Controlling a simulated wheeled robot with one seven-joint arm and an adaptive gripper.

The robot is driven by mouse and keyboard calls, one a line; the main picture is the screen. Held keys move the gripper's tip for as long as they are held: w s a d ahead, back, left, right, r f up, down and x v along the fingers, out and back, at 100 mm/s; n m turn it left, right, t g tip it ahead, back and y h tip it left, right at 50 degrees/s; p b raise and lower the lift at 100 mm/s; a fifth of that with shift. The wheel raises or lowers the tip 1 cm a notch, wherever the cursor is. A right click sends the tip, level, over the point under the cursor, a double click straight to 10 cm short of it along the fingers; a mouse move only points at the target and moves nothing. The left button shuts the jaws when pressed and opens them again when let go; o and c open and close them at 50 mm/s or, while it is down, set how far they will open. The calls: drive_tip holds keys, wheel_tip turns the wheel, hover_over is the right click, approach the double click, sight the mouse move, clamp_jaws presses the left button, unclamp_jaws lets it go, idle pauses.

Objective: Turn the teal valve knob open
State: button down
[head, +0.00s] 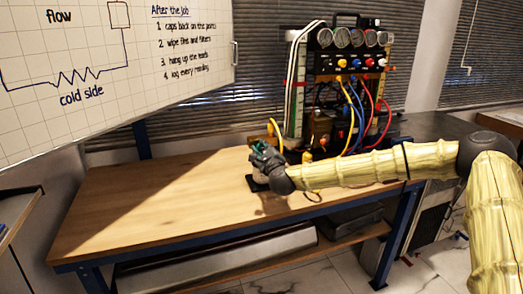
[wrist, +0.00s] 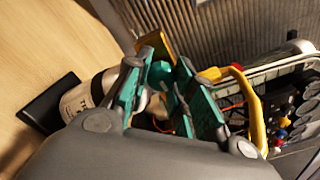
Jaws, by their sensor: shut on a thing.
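The teal valve knob (wrist: 161,76) shows in the wrist view between the two teal-lined fingers of my gripper (wrist: 172,62). The fingers are closed against its sides, and they hide much of it. A pale cylindrical body with dark markings (wrist: 76,104) stands beside the fingers, on a black base plate (wrist: 46,104). In the head view my gripper (head: 262,152) is at the wooden bench's back, left of the gauge rig. A little teal shows there, but I cannot tell knob from finger pads. The knob's turn angle is not clear.
The gauge rig (head: 349,62) with gauges and coloured hoses stands right of my gripper. A yellow hose (wrist: 252,105) passes close to the fingers in the wrist view. The wooden bench top (head: 150,205) is clear to the left. A whiteboard (head: 110,75) hangs at upper left.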

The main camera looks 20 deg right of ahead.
drive_tip(key=n+b, duration=0.1)
drive_tip(key=n, duration=0.3)
drive_tip(key=shift+n, duration=0.3)
drive_tip(key=n, duration=0.4)
drive_tip(key=shift+r, duration=0.15)
drive_tip(key=n, duration=0.5)
drive_tip(key=shift+n, duration=1.8)
drive_tip(key=c, duration=1.2)
unclamp_jaws()
drive_tip(key=shift+s, duration=0.15)
